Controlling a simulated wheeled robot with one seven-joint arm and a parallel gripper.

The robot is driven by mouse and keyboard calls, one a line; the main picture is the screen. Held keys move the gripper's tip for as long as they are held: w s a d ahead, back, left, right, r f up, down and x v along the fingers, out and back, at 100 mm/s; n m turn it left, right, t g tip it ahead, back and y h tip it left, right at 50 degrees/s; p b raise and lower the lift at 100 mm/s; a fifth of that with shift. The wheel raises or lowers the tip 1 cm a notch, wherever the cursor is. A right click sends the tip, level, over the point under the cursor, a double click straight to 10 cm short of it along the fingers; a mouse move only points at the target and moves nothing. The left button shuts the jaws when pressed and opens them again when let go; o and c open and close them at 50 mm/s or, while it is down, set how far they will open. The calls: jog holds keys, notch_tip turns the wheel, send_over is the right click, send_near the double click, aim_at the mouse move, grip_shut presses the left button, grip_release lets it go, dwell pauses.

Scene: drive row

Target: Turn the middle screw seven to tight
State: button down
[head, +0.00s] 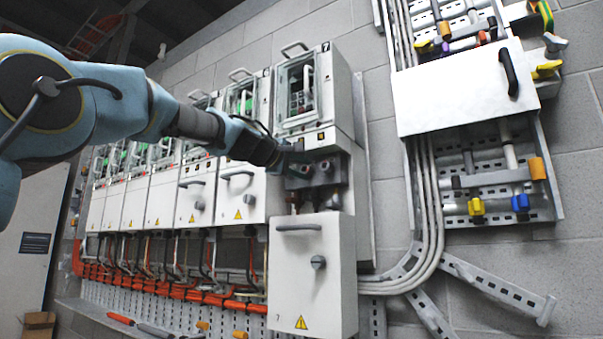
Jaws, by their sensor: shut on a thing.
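Unit seven (313,95) is the nearest cabinet of the row, with a 7 at its top right corner. Below its window is a dark recess with a grey terminal block (324,168) and a few round screw heads. My arm reaches in from the left, and my gripper (290,158) is at the left part of this block. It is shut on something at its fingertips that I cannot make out. My gripper hides the block's left side, so I cannot tell which screw it meets.
Unit seven's white lower cover (312,268), with handle and knob, sits below the recess. Similar cabinets (193,200) run left, with orange cables (165,285) beneath. A white wall box (465,88), grey conduits (432,190) and a slotted metal strut (500,288) are at right.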

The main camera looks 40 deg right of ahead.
jog(key=shift+m, duration=0.5)
jog(key=c, duration=0.5)
grip_release()
jog(key=shift+b+v, duration=3)
jog(key=shift+v, duration=2.4)
